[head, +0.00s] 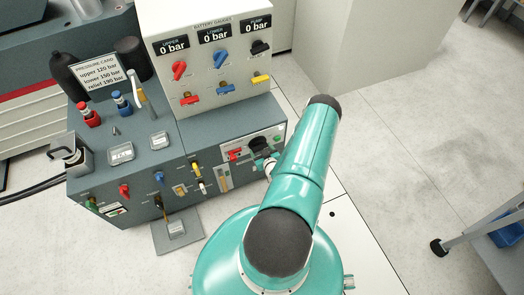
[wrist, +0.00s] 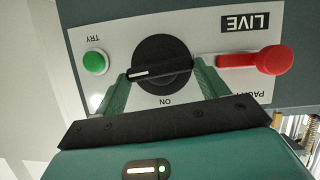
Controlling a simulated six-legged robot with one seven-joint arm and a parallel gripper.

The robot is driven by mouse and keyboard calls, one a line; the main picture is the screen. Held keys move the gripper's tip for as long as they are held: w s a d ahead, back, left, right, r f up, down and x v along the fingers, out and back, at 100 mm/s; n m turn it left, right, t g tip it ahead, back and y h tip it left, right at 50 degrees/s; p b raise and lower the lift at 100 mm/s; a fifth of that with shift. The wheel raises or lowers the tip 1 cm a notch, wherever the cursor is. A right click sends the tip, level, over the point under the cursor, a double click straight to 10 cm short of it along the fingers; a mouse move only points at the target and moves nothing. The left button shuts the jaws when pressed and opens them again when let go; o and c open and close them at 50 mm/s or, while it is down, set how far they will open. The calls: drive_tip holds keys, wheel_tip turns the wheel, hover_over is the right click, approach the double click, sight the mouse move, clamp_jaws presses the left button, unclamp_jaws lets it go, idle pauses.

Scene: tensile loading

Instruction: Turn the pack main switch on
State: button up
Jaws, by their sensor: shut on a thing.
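The pack main switch is a black round knob (wrist: 163,65) on a white plate; it also shows in the head view (head: 259,143). Its white pointer line lies almost level, toward the left in the wrist view. The word ON is printed below the knob in that view, where the lettering appears upside down. My gripper (wrist: 160,84) has its green fingers on either side of the knob's grip bar and is shut on it. In the head view my gripper (head: 267,161) is small and partly hidden by my arm.
Beside the knob are a green TRY button (wrist: 96,62), a red handle (wrist: 258,60) and a LIVE label (wrist: 252,22). The grey console (head: 150,190) carries several other switches and valves. A gauge box (head: 210,60) reads 0 bar on its displays. Open floor (head: 420,150) lies right.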

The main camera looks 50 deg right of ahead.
drive_tip(key=n, duration=0.1)
drive_tip(key=n+h, duration=0.1)
drive_tip(key=n, duration=0.1)
drive_tip(key=shift+w+a+f+g+h, duration=0.1)
drive_tip(key=shift+w+a+g+h, duration=0.15)
drive_tip(key=shift+g+h, duration=0.15)
drive_tip(key=n+h, duration=0.2)
drive_tip(key=n, duration=0.1)
drive_tip(key=shift+a+f, duration=0.15)
drive_tip(key=shift+a, duration=0.1)
drive_tip(key=n, duration=0.1)
drive_tip(key=n+h, duration=0.2)
drive_tip(key=shift+w+f+n, duration=0.1)
drive_tip(key=shift+f+n, duration=0.15)
drive_tip(key=shift+n, duration=0.15)
drive_tip(key=shift+f+n+h, duration=0.15)
drive_tip(key=shift+n+h, duration=0.45)
drive_tip(key=shift+n, duration=0.8)
drive_tip(key=o, duration=1)
drive_tip(key=shift+a, duration=0.15)
